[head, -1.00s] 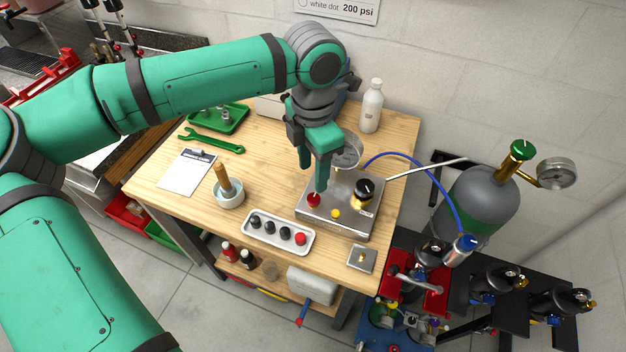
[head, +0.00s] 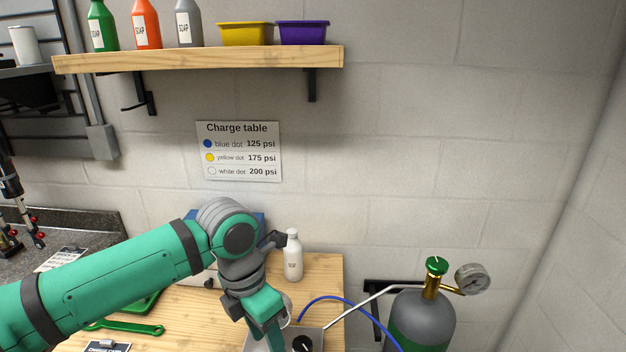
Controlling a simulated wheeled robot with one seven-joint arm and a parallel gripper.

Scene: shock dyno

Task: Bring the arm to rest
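My green and grey arm reaches in from the left over the wooden workbench (head: 190,318). My gripper (head: 266,330) points down over the metal charging box (head: 314,341) near the bottom edge of the head view. Its fingertips are cut off by the frame, so I cannot tell whether it is open or shut, or whether it touches anything. The box carries a black knob (head: 302,344); a gauge (head: 286,308) is partly hidden behind my gripper.
A white bottle (head: 293,258) stands behind my gripper. A green wrench (head: 125,328) lies on the bench at left. A gas cylinder (head: 422,318) with a gauge (head: 473,279) stands right. A blue hose (head: 340,300) runs from the box. A shelf (head: 200,58) and charge table sign (head: 238,151) are above.

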